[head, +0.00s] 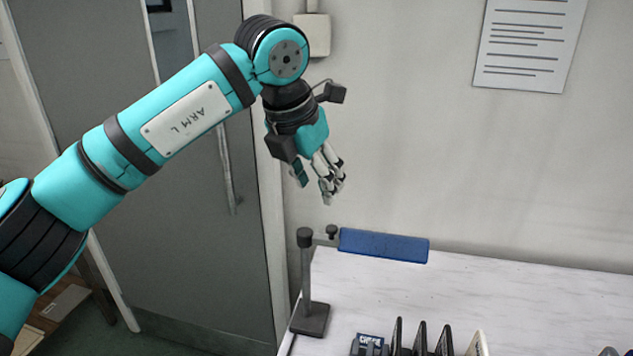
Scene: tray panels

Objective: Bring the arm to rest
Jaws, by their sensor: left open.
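My left arm (150,130), teal and black with a white label plate, comes in from the left and reaches up to a raised wrist. My left gripper (322,185) hangs from it with its fingers pointing down. It is open and I see nothing held in it. It is in the air, above the table's left end in the picture and in front of the wall. My right gripper does not show.
A white marbled table (500,290) fills the lower right. A dark stand (307,285) holds a blue panel (384,245) at its back left corner. Dark upright dividers (421,338) stand at the front edge. A grey door (190,230) is behind my arm.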

